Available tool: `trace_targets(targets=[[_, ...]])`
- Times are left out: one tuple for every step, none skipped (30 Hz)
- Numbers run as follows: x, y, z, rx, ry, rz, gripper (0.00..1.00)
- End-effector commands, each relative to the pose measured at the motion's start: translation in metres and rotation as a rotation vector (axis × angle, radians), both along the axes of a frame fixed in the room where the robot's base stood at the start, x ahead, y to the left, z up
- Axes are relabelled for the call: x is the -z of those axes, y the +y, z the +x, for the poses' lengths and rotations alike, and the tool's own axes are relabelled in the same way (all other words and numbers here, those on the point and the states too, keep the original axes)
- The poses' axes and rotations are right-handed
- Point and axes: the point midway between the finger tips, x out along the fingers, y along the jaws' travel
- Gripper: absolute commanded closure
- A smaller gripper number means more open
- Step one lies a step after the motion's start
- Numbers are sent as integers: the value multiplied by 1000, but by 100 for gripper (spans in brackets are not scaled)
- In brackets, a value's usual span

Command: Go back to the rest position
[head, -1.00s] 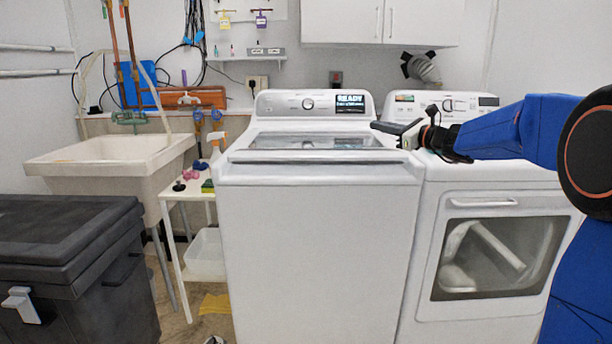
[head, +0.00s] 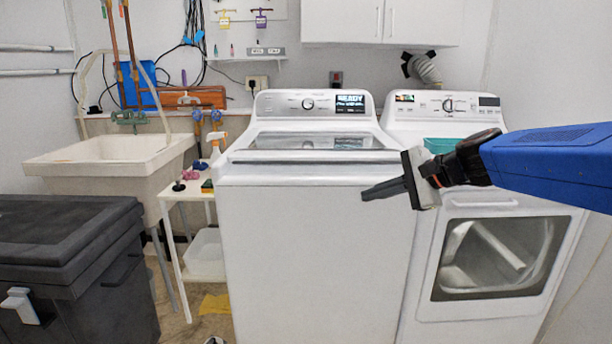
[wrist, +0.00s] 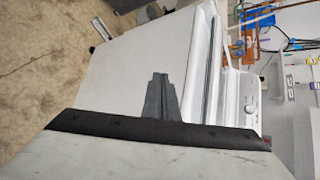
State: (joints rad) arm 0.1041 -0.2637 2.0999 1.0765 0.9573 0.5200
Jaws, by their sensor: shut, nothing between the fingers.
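My gripper (head: 384,188) is in the head view, in front of the right part of the white top-loading washer (head: 318,250). Its dark fingers point left and are together, with nothing between them. My blue arm reaches in from the right edge, in front of the dryer. In the wrist view the closed fingers (wrist: 160,98) stand out against the washer's white front (wrist: 140,65), which appears sideways. I cannot tell whether the fingers touch the washer.
A white front-door dryer (head: 487,310) stands right of the washer, with a teal item (head: 442,145) on top. A small white table (head: 182,192), a utility sink (head: 75,170) and a dark lidded bin (head: 65,240) are to the left. White cabinets (head: 420,20) hang above.

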Motion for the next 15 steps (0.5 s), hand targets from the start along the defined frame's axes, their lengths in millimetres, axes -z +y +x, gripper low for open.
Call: trace_targets(targets=[[11, -1, -24, -41, -21, -79, 100], [18, -2, -37, -67, -32, -126, 100], [29, -4, -54, -102, -48, -192, 100], [36, -7, -66, -130, -59, -240, 100], [44, -9, -79, -156, -69, -288, 100], [54, -13, -95, -193, -84, -352, 100], [62, -17, -107, -220, -94, -400, 100], [69, -21, -119, -249, -104, -448, 100], [79, -27, -134, -286, -118, -511, 100], [87, -31, -145, -317, -127, -560, 100], [94, -36, -156, -345, -137, -607, 100], [104, -43, -171, -385, -149, -669, 100], [111, -48, -182, -415, -158, -716, 100], [118, -54, -192, -445, -166, -763, 100], [128, -62, -206, -485, -176, -825, 100]])
